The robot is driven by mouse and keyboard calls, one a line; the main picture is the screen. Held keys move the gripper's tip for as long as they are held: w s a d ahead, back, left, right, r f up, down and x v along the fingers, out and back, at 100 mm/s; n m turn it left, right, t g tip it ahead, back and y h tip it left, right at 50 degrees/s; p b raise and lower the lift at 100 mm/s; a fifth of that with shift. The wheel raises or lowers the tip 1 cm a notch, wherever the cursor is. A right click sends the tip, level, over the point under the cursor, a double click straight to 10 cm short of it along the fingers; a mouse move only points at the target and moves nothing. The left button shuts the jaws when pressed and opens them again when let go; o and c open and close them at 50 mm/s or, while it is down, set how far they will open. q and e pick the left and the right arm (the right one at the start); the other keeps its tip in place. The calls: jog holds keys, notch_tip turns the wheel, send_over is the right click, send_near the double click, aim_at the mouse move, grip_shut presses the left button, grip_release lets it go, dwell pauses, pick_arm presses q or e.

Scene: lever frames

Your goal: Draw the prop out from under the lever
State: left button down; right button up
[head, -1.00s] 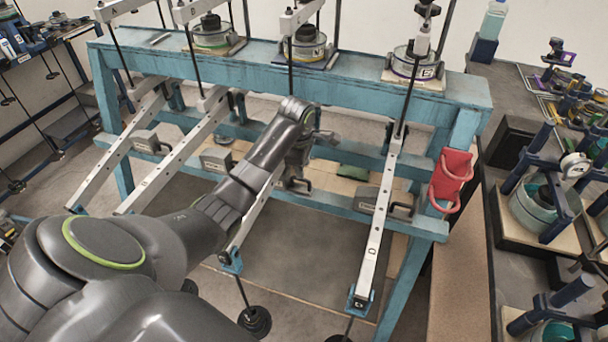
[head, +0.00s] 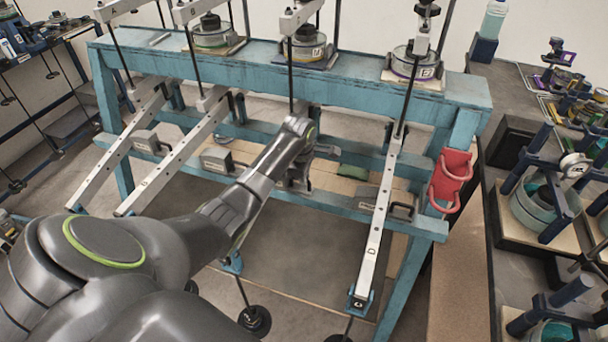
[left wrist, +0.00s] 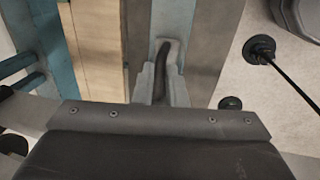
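A blue frame (head: 330,92) carries several pale levers, among them lever D (head: 372,240) at the right. The third lever is mostly hidden behind my left arm. My left gripper (head: 298,178) points down at the blue lower rail beside that lever, at a grey prop mostly covered by the gripper and wrist. In the left wrist view a dark curved handle (left wrist: 164,68) stands upright ahead of the gripper body, with pale grey parts around it. Whether the fingers are closed on it I cannot tell. My right gripper is not in view.
Other grey props with dark handles sit at the left (head: 145,140), centre left (head: 216,159) and right (head: 378,201). A green pad (head: 353,173) lies on the wooden board behind the rail. A red holder (head: 450,178) hangs on the right post. Black weights (head: 255,320) hang below.

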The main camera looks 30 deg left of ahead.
pick_arm(q)
jog(key=shift+d+r, duration=0.1)
jog(key=shift+d, duration=0.1)
jog(key=d+p, duration=0.1)
jog(key=d, duration=0.1)
jog(key=w+d+p, duration=0.1)
jog(key=d+p, duration=0.1)
jog(key=d, duration=0.1)
jog(key=shift+r+p, duration=0.2)
jog(key=shift+p, duration=0.1)
jog(key=d, duration=0.1)
jog(key=w+d, duration=0.1)
jog(key=d, duration=0.3)
jog(key=shift+w+f+p, duration=0.2)
jog(key=shift+w+p, duration=0.05)
jog(key=shift+p, duration=0.15)
jog(key=shift+a, duration=0.15)
jog(key=c, duration=1.5)
grip_release()
jog(key=shift+d, duration=0.2)
jog(key=shift+a, duration=0.2)
